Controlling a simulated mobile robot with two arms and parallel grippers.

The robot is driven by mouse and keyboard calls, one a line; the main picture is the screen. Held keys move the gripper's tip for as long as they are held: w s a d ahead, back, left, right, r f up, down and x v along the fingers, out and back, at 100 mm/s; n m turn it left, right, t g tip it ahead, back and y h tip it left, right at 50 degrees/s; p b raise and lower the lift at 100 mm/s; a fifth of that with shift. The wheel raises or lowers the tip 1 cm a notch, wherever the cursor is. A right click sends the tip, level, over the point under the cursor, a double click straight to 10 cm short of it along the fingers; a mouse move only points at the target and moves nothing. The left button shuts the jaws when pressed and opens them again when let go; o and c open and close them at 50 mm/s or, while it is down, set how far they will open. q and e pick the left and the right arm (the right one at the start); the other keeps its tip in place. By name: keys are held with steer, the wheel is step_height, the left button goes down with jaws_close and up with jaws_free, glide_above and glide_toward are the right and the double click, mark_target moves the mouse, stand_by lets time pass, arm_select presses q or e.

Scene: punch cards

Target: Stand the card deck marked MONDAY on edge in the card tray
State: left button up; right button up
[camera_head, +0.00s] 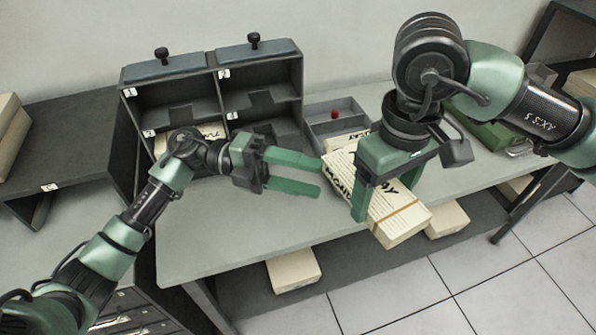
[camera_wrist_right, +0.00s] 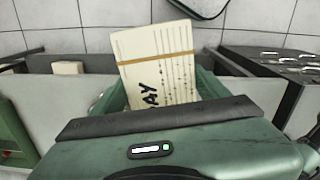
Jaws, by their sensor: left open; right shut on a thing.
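The cream card deck marked MONDAY (camera_head: 402,222), with a brown band, is held in my right gripper (camera_head: 385,188). The deck is tilted, with its near end past the table's front edge; part of its lettering is hidden by the finger. It also shows in the right wrist view (camera_wrist_right: 158,60), between the fingers. My left gripper (camera_head: 319,178) is open and empty, its fingertips close to the deck's left side. A grey tray with a red knob (camera_head: 316,112), apparently the card tray, sits at the back of the table, partly hidden by my right arm.
The table's front left (camera_head: 205,240) is clear. Cream boxes (camera_head: 294,270) lie below.

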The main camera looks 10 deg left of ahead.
arm_select(q)
steer(key=d, duration=0.7)
steer(key=s+d, duration=0.1)
steer(key=d, duration=0.2)
steer(key=shift+s+d+r, duration=0.1)
steer(key=shift+d+r, duration=0.05)
steer(key=shift+d, duration=0.2)
jaws_close()
arm_select(e)
steer(key=o, duration=1.9)
steer(key=shift+o, duration=0.2)
